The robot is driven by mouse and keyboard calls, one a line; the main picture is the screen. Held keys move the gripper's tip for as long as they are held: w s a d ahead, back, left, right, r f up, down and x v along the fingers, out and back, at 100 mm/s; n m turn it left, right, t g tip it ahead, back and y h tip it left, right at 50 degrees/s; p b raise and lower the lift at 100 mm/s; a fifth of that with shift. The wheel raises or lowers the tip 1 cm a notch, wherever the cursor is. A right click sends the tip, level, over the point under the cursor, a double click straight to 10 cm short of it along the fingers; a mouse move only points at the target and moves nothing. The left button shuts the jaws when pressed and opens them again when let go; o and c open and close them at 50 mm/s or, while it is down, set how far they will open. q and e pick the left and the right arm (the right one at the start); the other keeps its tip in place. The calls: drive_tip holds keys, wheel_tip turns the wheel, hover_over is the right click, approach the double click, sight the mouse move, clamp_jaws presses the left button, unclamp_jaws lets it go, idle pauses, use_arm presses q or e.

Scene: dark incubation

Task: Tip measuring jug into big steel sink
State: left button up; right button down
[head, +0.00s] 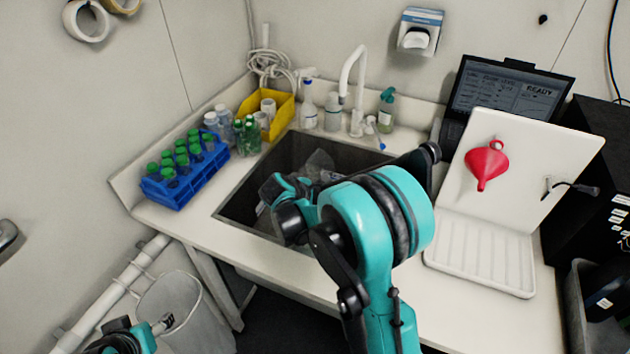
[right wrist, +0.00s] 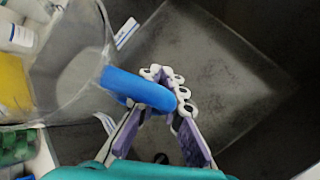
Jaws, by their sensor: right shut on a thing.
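The big steel sink (head: 285,152) is a dark rectangular basin set into the white counter. The measuring jug (head: 319,162) is clear and shows partly above the sink, behind my right arm. In the right wrist view, my right gripper (right wrist: 168,95) is shut on the jug's blue handle (right wrist: 135,88). The clear jug body (right wrist: 70,65) is at the left there, and the sink floor (right wrist: 215,70) lies below. I cannot tell the jug's exact tilt or contents. My left gripper (head: 163,323) is low at the left, by the bin; its opening is unclear.
A blue rack (head: 180,185) of green-capped bottles and a yellow bin (head: 275,118) stand left of the sink. A white faucet (head: 357,95) and bottles stand behind it. A white drainer with a red funnel (head: 486,162) is at right. A waste bin (head: 190,310) stands below.

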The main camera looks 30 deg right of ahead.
drive_tip(key=shift+w+a+r+m+t, duration=0.1)
drive_tip(key=shift+w+m+t, duration=0.2)
drive_tip(key=shift+w+t, duration=0.3)
drive_tip(key=shift+s, duration=0.1)
drive_tip(key=shift+b, duration=0.3)
drive_tip(key=shift+w+a+r+m+t+b, duration=0.1)
drive_tip(key=shift+w+r+m+t+b, duration=0.15)
drive_tip(key=shift+w+t+b, duration=0.45)
drive_tip(key=shift+s, duration=0.1)
drive_tip(key=shift+w+a+r+m+t+b, duration=0.1)
drive_tip(key=shift+w+r+m+t+b, duration=0.1)
drive_tip(key=shift+w+m+t, duration=0.15)
drive_tip(key=shift+w+a+r+m+t+b, duration=0.15)
drive_tip(key=shift+w+t, duration=0.1)
drive_tip(key=shift+t, duration=0.2)
